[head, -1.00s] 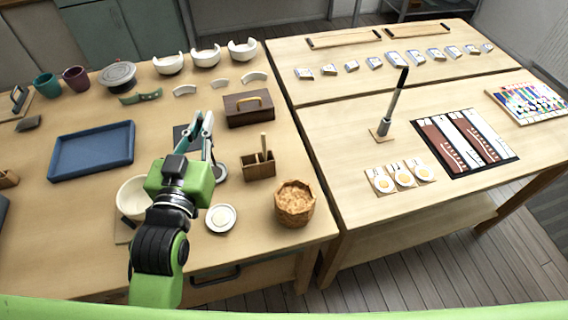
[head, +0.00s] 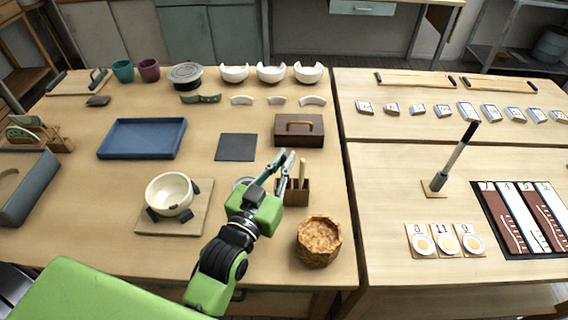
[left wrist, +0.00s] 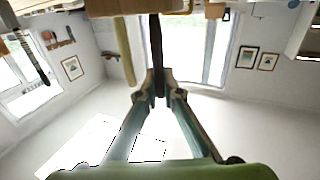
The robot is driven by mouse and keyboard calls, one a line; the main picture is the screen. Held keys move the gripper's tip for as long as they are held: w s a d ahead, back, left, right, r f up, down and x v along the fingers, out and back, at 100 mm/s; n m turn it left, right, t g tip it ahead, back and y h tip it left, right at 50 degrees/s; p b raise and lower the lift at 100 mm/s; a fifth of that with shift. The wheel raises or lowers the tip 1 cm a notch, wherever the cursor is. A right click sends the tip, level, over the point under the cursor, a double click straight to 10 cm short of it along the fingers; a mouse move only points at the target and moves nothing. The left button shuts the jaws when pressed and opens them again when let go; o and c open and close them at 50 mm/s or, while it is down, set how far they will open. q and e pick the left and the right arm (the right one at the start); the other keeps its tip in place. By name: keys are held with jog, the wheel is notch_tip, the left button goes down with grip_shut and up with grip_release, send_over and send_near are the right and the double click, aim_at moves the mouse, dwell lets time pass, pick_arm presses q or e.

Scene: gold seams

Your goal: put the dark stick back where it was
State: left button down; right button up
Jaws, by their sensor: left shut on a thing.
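My left gripper (head: 284,163) is just left of and above the wooden holder (head: 296,194), over the table. In the left wrist view, its fingertips (left wrist: 157,84) are shut on the dark stick (left wrist: 156,45). The stick runs up the picture from the fingertips toward a wooden edge at the top. The pale stick (left wrist: 125,52) is beside it; in the head view the pale stick (head: 302,170) stands upright in the holder. The dark stick is hard to make out in the head view, and I cannot tell whether its end is inside the holder. My right gripper is not in view.
A dark square mat (head: 236,147), blue tray (head: 177,149) and cream bowl (head: 169,193) are to the left. The table edge is to the right.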

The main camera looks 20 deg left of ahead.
pick_arm(q)
jog(key=shift+f, duration=0.35)
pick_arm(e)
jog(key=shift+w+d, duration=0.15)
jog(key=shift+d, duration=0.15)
pick_arm(q)
jog(key=shift+f, duration=0.15)
jog(key=c, duration=2.2)
grip_release()
